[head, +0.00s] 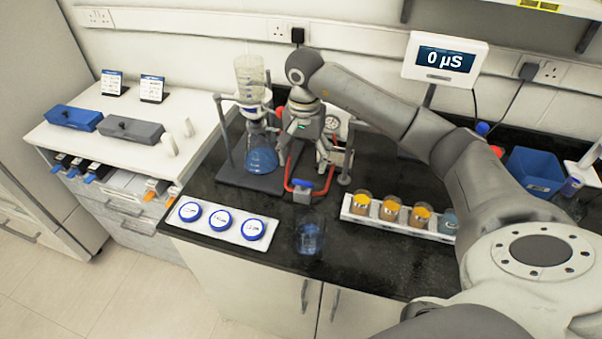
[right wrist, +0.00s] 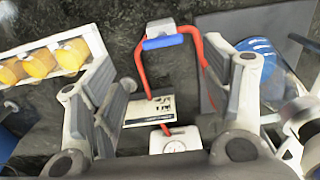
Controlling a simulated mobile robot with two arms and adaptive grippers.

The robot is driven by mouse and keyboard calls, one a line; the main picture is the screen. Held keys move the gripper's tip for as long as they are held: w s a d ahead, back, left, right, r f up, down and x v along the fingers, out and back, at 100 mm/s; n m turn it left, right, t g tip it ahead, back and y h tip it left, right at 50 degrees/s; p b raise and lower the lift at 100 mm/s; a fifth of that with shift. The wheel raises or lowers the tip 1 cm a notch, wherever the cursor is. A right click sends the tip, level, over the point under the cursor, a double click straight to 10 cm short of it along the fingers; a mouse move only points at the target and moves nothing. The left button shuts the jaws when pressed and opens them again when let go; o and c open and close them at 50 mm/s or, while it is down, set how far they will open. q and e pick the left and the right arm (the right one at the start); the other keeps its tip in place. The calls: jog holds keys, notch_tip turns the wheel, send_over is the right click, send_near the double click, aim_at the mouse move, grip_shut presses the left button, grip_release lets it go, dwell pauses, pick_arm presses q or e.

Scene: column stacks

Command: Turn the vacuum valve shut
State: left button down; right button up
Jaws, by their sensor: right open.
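The vacuum valve (head: 302,196) is a small grey block with a blue lever, near the front of the black bench. In the right wrist view the valve's blue lever (right wrist: 163,42) runs roughly left to right, between the upper ends of two red hoses (right wrist: 138,70). My right gripper (head: 305,157) reaches down from above, behind the valve in the head view. In the right wrist view its fingers (right wrist: 172,88) are spread wide and empty, with the lever beyond the tips and apart from them. My left gripper is not in view.
A filter flask with blue liquid (head: 261,158) stands close left of the gripper. A gauge (head: 332,123) is behind it. A beaker (head: 310,238) stands in front.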

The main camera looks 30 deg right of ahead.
aim_at(303, 181)
notch_tip(303, 181, down, 7)
jog(key=shift+a+r+p, duration=0.1)
jog(key=shift+r+p, duration=0.1)
jog(key=shift+p, duration=1.05)
jog(key=shift+w+f, duration=0.15)
jog(key=shift+f, duration=0.3)
jog(key=c, duration=1)
jog(key=shift+f+m+b, duration=0.1)
jog(key=shift+m+b, duration=1.6)
jog(key=shift+m, duration=0.1)
jog(key=m+b, duration=0.3)
jog(key=m, duration=0.1)
jog(key=shift+m, duration=0.3)
jog(key=m+b, duration=0.2)
jog(key=m, duration=0.3)
jog(key=m+b, duration=0.1)
jog(key=m, duration=0.3)
jog(key=shift+m+b, duration=0.3)
jog(key=shift+b, duration=0.05)
jog(key=shift+m, duration=0.3)
